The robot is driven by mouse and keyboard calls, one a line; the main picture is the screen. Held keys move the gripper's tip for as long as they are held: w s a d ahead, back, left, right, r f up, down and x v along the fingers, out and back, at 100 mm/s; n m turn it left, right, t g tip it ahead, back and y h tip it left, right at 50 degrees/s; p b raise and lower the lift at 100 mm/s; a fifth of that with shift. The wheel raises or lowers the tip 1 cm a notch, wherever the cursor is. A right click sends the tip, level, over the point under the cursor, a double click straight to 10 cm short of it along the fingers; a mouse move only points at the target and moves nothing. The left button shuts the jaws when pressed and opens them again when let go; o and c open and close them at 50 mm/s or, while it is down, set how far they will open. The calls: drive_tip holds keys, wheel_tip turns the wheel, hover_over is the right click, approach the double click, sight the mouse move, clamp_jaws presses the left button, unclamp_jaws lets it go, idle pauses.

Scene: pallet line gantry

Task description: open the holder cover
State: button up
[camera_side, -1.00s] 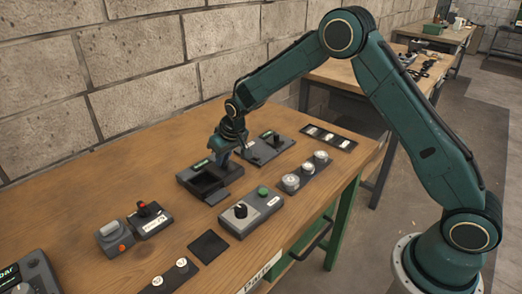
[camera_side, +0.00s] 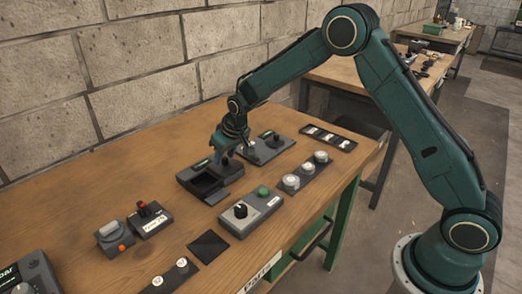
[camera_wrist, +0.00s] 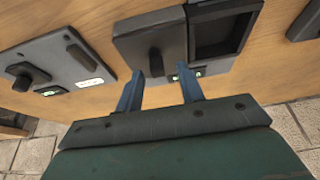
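The holder (camera_side: 183,182) is a dark grey box on the wooden bench, with an open dark recess in the side view. In the wrist view its grey cover (camera_wrist: 132,48) lies over the left part, beside the bare recess (camera_wrist: 222,33). A raised dark grip (camera_wrist: 156,63) stands on the cover. My gripper (camera_wrist: 160,76) is open, its two blue fingers apart, with the near end of the grip between or just beyond the tips. Contact cannot be told. In the side view my gripper (camera_side: 227,156) is low over the back right of the holder and hides part of it.
A panel with a dark knob (camera_side: 275,140) stands close to the right of the holder. In front are a box with a knob and green button (camera_side: 262,192) and a strip of round pale parts (camera_side: 291,182).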

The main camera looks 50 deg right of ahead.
drive_tip(key=v, duration=1.3)
drive_tip(key=shift+r, duration=0.15)
drive_tip(key=s+d+r, duration=0.1)
drive_tip(key=s+r, duration=0.4)
drive_tip(key=s, duration=0.4)
drive_tip(key=s+d+r, duration=0.1)
drive_tip(key=s+r, duration=0.5)
drive_tip(key=s, duration=0.3)
drive_tip(key=s+f+t, duration=0.1)
drive_tip(key=s, duration=1.6)
drive_tip(key=shift+s+d+f, duration=0.35)
drive_tip(key=shift+s+d, duration=0.05)
